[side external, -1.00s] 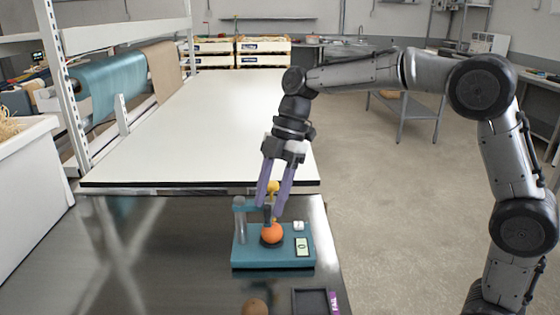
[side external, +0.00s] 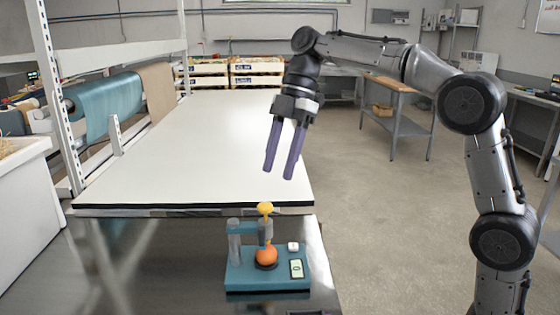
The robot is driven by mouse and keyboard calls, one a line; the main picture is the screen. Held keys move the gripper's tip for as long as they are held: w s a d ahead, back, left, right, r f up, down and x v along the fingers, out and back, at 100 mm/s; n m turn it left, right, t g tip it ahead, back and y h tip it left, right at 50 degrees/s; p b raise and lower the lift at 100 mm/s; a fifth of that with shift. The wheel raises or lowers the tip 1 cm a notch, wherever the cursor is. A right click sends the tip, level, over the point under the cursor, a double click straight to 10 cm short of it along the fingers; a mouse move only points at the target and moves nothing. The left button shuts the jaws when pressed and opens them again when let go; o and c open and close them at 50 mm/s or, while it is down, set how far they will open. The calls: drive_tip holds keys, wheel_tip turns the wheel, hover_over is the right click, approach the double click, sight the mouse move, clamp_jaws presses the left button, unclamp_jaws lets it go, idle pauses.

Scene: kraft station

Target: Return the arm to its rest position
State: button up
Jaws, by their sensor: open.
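My gripper (side external: 280,173) has two long purple fingers pointing down. They are apart with nothing between them. It hangs in the air above the front part of the white table, clear of everything below. Beneath it, a teal stand (side external: 268,283) rests on the dark shiny surface. An orange ball (side external: 266,255) sits on the stand, with a yellow knob-like piece (side external: 265,208) above it. A clear cylinder (side external: 235,243) stands at its left side.
The white table (side external: 190,150) stretches behind, bare. A teal roll (side external: 105,105) and a white shelf post (side external: 50,90) stand at left. A white bin (side external: 28,195) is at the left edge. Wooden crates (side external: 208,75) are at the back. The floor at right is open.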

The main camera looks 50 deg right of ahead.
drive_tip(key=s+r+m+t+h, duration=0.1)
drive_tip(key=s+r+m+t, duration=0.15)
drive_tip(key=s, duration=1.15)
drive_tip(key=s+d+f+m+t+h, duration=0.1)
drive_tip(key=s+d+f+m, duration=0.1)
drive_tip(key=s+f+m, duration=0.3)
drive_tip(key=s+d+f+m+t+h, duration=0.2)
drive_tip(key=s+f+m, duration=0.3)
drive_tip(key=f+m, duration=0.5)
drive_tip(key=shift+s+d+f+m, duration=0.2)
drive_tip(key=shift+d+m, duration=0.15)
drive_tip(key=shift+d, duration=0.25)
